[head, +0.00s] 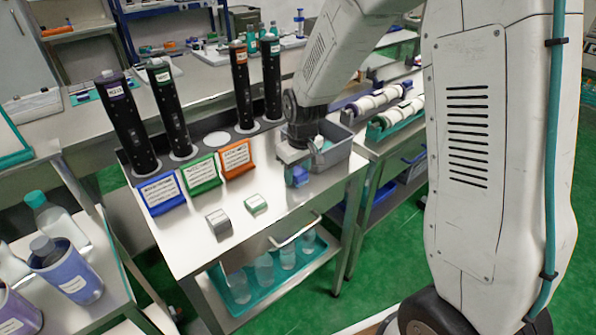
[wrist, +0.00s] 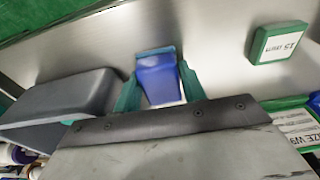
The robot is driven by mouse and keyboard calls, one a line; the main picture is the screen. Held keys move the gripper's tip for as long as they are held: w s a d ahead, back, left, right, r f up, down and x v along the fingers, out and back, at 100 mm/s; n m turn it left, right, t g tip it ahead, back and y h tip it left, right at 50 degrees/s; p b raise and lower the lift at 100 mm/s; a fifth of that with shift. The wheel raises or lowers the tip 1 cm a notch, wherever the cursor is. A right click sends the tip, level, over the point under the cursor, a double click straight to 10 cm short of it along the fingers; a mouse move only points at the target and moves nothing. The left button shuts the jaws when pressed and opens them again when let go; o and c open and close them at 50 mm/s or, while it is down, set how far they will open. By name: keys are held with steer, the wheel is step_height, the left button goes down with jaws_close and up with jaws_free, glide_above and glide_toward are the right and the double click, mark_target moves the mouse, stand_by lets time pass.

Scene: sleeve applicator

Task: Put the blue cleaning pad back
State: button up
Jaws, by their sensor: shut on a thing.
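The blue cleaning pad (wrist: 158,79) is between the two teal fingers of my gripper (wrist: 160,88) in the wrist view. In the head view the pad (head: 300,177) hangs at the lower end of my gripper (head: 296,172), above the steel bench, in front of the grey tub (head: 338,158). My gripper is shut on the pad. The tub also shows at the left of the wrist view (wrist: 60,100), beside the gripper. Something teal is inside the tub, partly hidden by my arm.
A green-edged block (head: 256,203) and a grey block (head: 218,222) lie on the bench (head: 270,240). Blue (head: 161,193), green (head: 200,174) and orange (head: 236,158) label stands line its left side, before several black cylinders.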

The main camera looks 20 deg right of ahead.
mark_target(301, 173)
steer(key=shift+f, duration=0.1)
steer(key=o, duration=0.9)
steer(key=shift+o, duration=0.2)
step_height(301, 173, up, 12)
steer(key=s, duration=0.2)
steer(key=s+d+r+m, duration=0.1)
steer(key=s+r, duration=0.2)
steer(key=s, duration=0.6)
steer(key=s+d+r+m, duration=0.1)
steer(key=s+r, duration=0.1)
steer(key=s, duration=0.7)
steer(key=s+d+r+m, duration=0.1)
steer(key=s+r, duration=0.2)
steer(key=s, duration=0.7)
steer(key=shift+r+m, duration=0.3)
steer(key=shift+r, duration=0.05)
steer(key=shift+d, duration=0.1)
